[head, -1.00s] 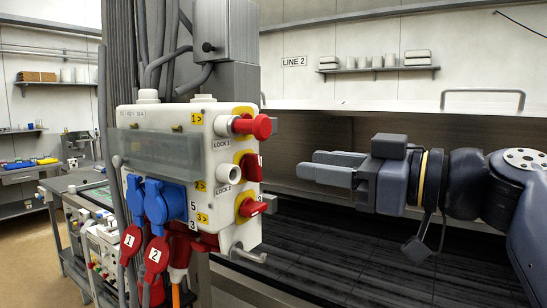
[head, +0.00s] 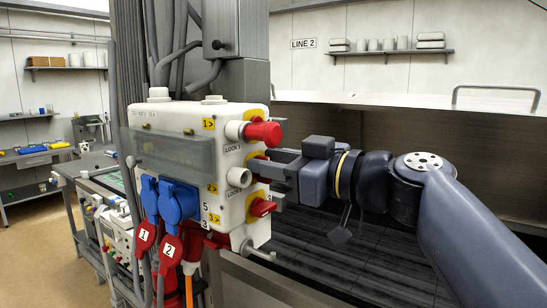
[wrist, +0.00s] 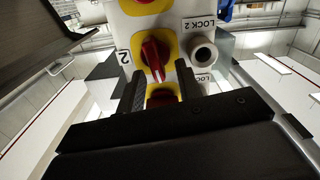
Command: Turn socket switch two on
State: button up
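A white socket box (head: 228,160) carries three red rotary switches on yellow plates on its right-hand face. Switch two (wrist: 153,52) is the middle one; in the wrist view its red handle stands nearly upright in the picture, with a "2" label beside it. My gripper (wrist: 160,70) is open, with its fingertips on either side of the handle's lower end; gaps show, and I cannot tell whether they touch it. In the head view my gripper (head: 277,176) reaches the box from the right and hides most of switch two.
Switch one (head: 263,133) is above and switch three (head: 262,207) below, close to my fingers. The white lock 2 cylinder (wrist: 200,54) sticks out beside switch two. Blue sockets (head: 180,201) and red plugs (head: 145,235) are on the front.

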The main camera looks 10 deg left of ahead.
grip_shut()
dwell(0.3)
jog(key=shift+f, duration=0.1)
jog(key=m+b, duration=0.2)
jog(key=b, duration=0.1)
jog(key=shift+w+d, duration=0.1)
jog(key=shift+w, duration=0.05)
grip_release()
dwell(0.3)
